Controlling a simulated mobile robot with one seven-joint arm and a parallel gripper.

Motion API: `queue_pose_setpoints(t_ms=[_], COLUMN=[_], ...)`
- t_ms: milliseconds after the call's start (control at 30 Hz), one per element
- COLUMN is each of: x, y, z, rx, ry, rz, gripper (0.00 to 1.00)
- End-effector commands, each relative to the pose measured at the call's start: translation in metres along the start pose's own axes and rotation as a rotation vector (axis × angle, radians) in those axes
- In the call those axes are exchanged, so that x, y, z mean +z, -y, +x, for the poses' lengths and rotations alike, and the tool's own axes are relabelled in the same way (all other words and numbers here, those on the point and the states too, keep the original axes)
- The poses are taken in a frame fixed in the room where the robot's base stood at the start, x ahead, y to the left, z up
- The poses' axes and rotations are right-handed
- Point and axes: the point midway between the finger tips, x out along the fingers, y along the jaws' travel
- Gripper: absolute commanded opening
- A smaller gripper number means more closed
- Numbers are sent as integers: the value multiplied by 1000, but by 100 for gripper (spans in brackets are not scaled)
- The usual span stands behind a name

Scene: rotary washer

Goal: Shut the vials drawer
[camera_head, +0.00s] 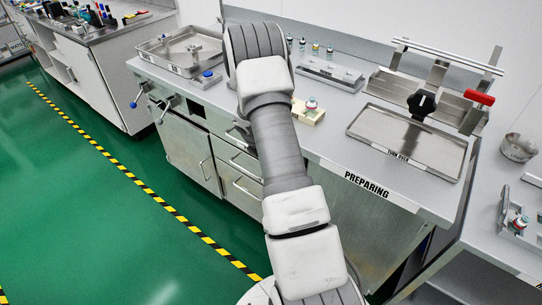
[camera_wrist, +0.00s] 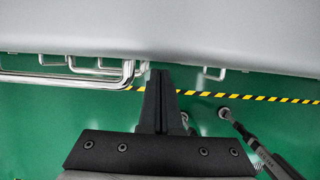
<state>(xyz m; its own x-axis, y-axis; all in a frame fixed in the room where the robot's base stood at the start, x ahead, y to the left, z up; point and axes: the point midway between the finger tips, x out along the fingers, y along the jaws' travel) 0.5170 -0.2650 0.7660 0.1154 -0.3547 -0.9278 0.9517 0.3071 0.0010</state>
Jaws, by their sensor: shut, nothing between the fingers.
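The drawer fronts (camera_head: 226,152) are under the preparing counter in the head view, partly hidden by my arm. Bar handles show on them, one of them a drawer handle (camera_head: 245,188). No label shows which is the vials drawer, and I cannot tell how far any drawer is out. In the wrist view my gripper (camera_wrist: 158,72) is shut and empty, its fingertips just below the grey counter edge. Several stacked metal bar handles (camera_wrist: 60,78) are just left of the fingertips, with no clear contact. In the head view my gripper is hidden behind my arm.
The counter (camera_head: 335,150) holds a metal tray (camera_head: 410,140), a sink-like tray (camera_head: 180,52), and small vials (camera_head: 316,47). A cabinet door (camera_head: 187,150) with a handle is left of the drawers. Green floor (camera_head: 90,210) in front is clear, with a yellow-black stripe.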

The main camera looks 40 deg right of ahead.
Motion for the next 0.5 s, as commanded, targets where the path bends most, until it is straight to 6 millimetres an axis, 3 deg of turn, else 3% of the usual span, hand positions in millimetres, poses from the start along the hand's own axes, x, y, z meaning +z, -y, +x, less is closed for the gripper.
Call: queue_pose_setpoints(t_ms=[133, 300, 500], x=[-13, -11, -11], y=[-8, -8, -8], z=[-5, -48, -85], rx=[0, 2, 2], ry=[-2, -1, -2], rz=[-1, 1, 0], gripper=[0, 0, 0])
